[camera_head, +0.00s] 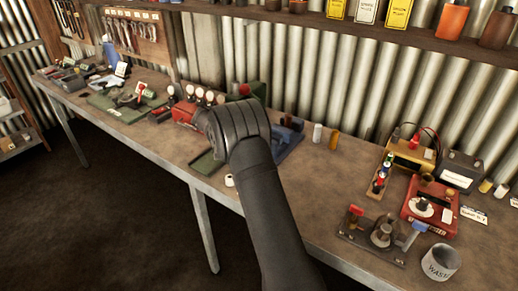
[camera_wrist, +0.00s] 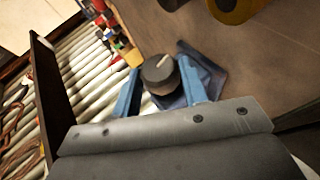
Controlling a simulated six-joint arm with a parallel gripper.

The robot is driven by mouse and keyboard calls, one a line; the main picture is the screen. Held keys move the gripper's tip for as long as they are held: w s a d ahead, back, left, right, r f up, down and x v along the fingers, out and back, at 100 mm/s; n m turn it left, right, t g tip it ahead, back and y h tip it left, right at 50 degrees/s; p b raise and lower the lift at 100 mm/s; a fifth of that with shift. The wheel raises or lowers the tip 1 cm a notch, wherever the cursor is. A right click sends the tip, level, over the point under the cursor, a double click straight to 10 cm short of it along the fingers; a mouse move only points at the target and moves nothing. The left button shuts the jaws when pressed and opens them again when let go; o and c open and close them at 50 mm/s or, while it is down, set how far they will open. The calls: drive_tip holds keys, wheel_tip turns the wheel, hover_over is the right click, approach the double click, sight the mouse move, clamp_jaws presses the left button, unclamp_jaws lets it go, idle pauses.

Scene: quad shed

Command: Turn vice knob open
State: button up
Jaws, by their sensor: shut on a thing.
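The knob (camera_wrist: 158,74) is dark and round with a pale pointer line on its top, in the upper middle of the wrist view. My gripper (camera_wrist: 159,80) is shut on it, with a blue finger at each side. A dark blue base (camera_wrist: 212,78) lies just beyond the knob; part of it is hidden by a finger. In the head view a blue vice-like fixture (camera_head: 287,138) shows just right of the end of my arm. My arm hides the knob and my fingers in that view.
The long workbench (camera_head: 330,185) is crowded. A red unit (camera_head: 185,112) with gauges stands left of my arm, and a green tray (camera_head: 206,163) lies in front. At right are a yellow device (camera_head: 408,152), a red box (camera_head: 430,205) and a grey pot (camera_head: 440,262).

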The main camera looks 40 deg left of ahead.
drive_tip(key=shift+f+h, duration=0.1)
drive_tip(key=shift+h, duration=0.4)
drive_tip(key=o, duration=1)
drive_tip(key=shift+c, duration=0.2)
drive_tip(key=v, duration=0.2)
drive_tip(key=shift+s+a, duration=0.15)
drive_tip(key=shift+a, duration=0.15)
wheel_tip(320, 180, up, 7)
